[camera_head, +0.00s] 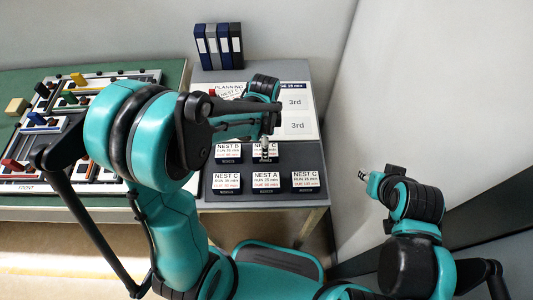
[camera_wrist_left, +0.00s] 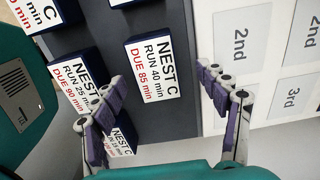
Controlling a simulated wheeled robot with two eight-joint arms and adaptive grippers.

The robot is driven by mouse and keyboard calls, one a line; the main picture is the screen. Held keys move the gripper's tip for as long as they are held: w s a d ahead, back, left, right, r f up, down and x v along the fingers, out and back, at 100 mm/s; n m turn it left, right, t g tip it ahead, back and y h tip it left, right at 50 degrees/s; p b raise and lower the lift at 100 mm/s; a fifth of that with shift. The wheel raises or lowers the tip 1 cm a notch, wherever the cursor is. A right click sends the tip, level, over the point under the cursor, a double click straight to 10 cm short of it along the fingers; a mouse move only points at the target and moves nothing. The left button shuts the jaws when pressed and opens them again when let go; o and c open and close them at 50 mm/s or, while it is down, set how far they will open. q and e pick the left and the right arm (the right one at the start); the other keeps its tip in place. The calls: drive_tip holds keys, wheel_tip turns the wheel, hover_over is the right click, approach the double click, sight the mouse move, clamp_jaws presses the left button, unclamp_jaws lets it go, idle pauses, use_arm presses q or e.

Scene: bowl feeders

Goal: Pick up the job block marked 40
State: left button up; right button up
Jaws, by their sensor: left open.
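The block marked NEST C, RUN 40 min, DUE 85 min (camera_wrist_left: 153,66) has a white label on a dark blue body. In the left wrist view it lies on the dark tray, between and just beyond my open left fingers (camera_wrist_left: 160,85). In the head view my left gripper (camera_head: 265,150) hangs over the right block of the back row (camera_head: 268,154), partly hiding its label. The gripper is empty; I cannot tell its exact height above the block. My right gripper (camera_head: 364,176) is off to the right, away from the blocks, its jaws too small to read.
Other labelled blocks, NEST B (camera_head: 228,151), NEST C (camera_head: 227,181), NEST A (camera_head: 266,180) and NEST C (camera_head: 305,180), stand close by on the dark tray (camera_head: 285,155). A white planning board (camera_head: 297,112) lies behind. Blue binders (camera_head: 218,46) stand farther back. A wall rises at right.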

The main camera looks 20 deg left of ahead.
use_arm(q)
drive_tip(key=f, duration=0.1)
drive_tip(key=f+b, duration=0.1)
drive_tip(key=f, duration=0.1)
drive_tip(key=f+b, duration=0.1)
drive_tip(key=shift+s+d+f, duration=0.15)
drive_tip(key=shift+s+f, duration=0.1)
drive_tip(key=shift+f, duration=0.05)
drive_tip(key=c, duration=1.3)
drive_tip(key=shift+r, duration=0.1)
drive_tip(key=shift+c, duration=0.2)
